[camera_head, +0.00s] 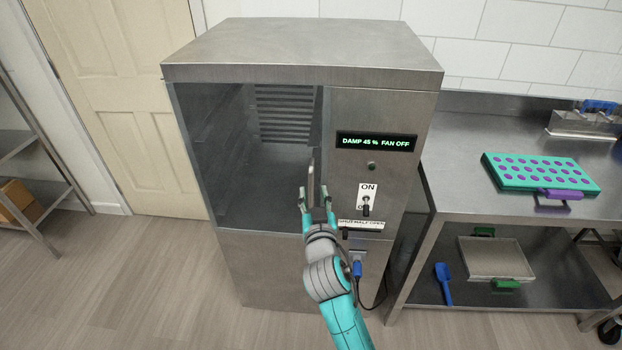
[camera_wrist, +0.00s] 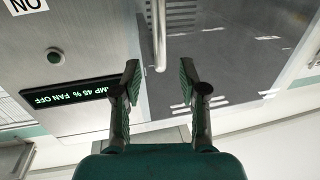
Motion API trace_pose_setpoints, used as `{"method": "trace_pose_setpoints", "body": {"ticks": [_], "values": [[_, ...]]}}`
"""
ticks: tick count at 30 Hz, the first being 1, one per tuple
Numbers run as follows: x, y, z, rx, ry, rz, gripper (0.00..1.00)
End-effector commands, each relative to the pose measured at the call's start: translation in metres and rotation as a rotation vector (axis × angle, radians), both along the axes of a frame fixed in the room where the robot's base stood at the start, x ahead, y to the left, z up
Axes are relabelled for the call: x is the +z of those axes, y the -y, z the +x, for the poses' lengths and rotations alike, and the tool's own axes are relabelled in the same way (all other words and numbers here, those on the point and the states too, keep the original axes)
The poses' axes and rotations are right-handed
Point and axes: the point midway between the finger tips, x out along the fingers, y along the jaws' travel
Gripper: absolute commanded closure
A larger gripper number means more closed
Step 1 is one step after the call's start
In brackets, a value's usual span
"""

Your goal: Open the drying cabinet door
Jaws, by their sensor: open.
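The drying cabinet (camera_head: 300,52) is a steel box with a large see-through door (camera_head: 255,185) on its left front. The door looks shut, and rack slats show behind it. A vertical metal bar handle (camera_head: 315,175) is at the door's right edge; it also shows in the wrist view (camera_wrist: 159,35). My gripper (camera_head: 317,196) is open at the handle's lower part. In the wrist view my gripper (camera_wrist: 158,75) has one finger on each side of the bar's line, with gaps on both sides. Whether the fingertips reach past the bar is hard to tell.
Right of the handle are a display (camera_head: 376,142) reading "DAMP 45 % FAN OFF", a toggle switch (camera_head: 366,205) and a slotted label panel (camera_head: 361,224). A steel table (camera_head: 470,210) with a teal mould tray (camera_head: 540,173) stands right. Floor at the left front is clear.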

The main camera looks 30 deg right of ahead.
Motion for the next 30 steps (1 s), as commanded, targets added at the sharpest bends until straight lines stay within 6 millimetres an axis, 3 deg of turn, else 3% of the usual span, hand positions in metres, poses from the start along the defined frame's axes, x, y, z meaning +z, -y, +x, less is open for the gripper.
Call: {"method": "trace_pose_setpoints", "body": {"ticks": [6, 12, 24, 29, 30], "values": [[0.001, 0.016, 0.035, -0.001, 0.001, 0.000, 0.58], [0.001, 0.023, 0.055, 0.001, 0.001, 0.000, 0.58], [0.000, 0.025, 0.060, 0.001, 0.001, -0.001, 0.58], [0.000, 0.025, 0.060, 0.001, 0.001, -0.001, 0.98], [0.000, 0.025, 0.060, 0.001, 0.001, -0.001, 1.00]]}}
